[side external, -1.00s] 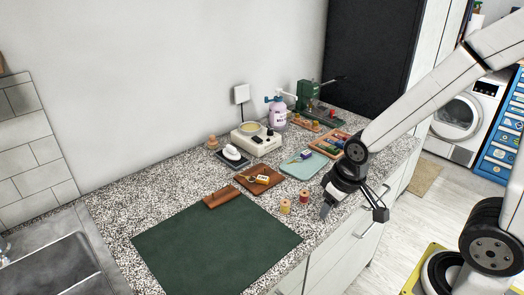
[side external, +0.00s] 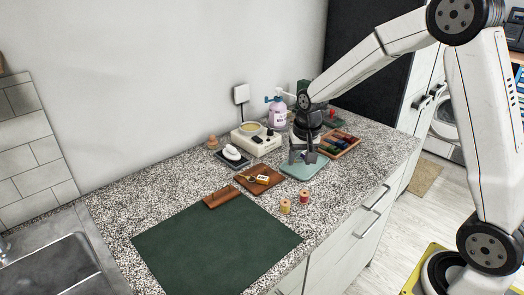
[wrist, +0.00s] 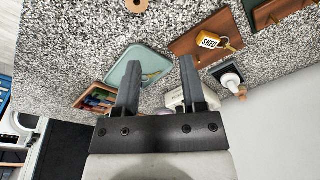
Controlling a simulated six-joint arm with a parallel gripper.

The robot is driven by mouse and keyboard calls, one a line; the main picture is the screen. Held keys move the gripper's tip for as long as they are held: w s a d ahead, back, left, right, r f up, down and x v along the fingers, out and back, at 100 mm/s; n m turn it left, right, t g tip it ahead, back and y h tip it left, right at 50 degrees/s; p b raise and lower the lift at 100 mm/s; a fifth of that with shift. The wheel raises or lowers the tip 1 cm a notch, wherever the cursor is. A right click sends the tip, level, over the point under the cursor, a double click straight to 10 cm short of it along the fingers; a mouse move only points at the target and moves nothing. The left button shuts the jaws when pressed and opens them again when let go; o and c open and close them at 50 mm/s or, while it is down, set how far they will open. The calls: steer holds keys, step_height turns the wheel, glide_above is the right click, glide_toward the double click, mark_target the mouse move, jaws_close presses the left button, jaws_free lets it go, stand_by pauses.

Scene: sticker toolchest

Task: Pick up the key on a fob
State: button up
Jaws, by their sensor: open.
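A key on a yellow fob with a white label reading "SHED" (wrist: 209,41) lies on a brown wooden board; it also shows in the side view (side external: 263,179). Its brass-coloured key (wrist: 229,45) points away from the label. My gripper (side external: 303,160) is open and points down over the teal tray (side external: 289,167), to the right of and beyond the brown board (side external: 277,183) in the side view. In the wrist view my gripper's fingers (wrist: 160,58) are spread with nothing held. A small yellowish item on the teal tray (wrist: 122,72) is partly hidden by a finger.
Two thread spools (side external: 304,197) stand in front of the boards. A crayon-like set in a wooden tray (side external: 350,148) lies right of my gripper. A soldering-pot-like white unit (side external: 258,146) and a purple bottle (side external: 277,112) stand behind.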

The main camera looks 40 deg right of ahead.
steer(key=w+d+f+m, duration=0.1)
steer(key=w+d+m, duration=0.2)
steer(key=d, duration=0.3)
steer(key=w+d+f+m+g, duration=0.1)
steer(key=w+d+m, duration=0.3)
steer(key=w+d, duration=0.1)
steer(key=w+d+f+m, duration=0.1)
steer(key=w+d+m, duration=0.2)
steer(key=d, duration=0.4)
steer(key=shift+w+f+m+g, duration=0.3)
steer(key=shift+w+f+m, duration=0.1)
steer(key=shift+w+d+f+m, duration=0.1)
steer(key=shift+d+m, duration=0.2)
steer(key=shift+d, duration=0.15)
steer(key=shift+f, duration=3.9)
jaws_close()
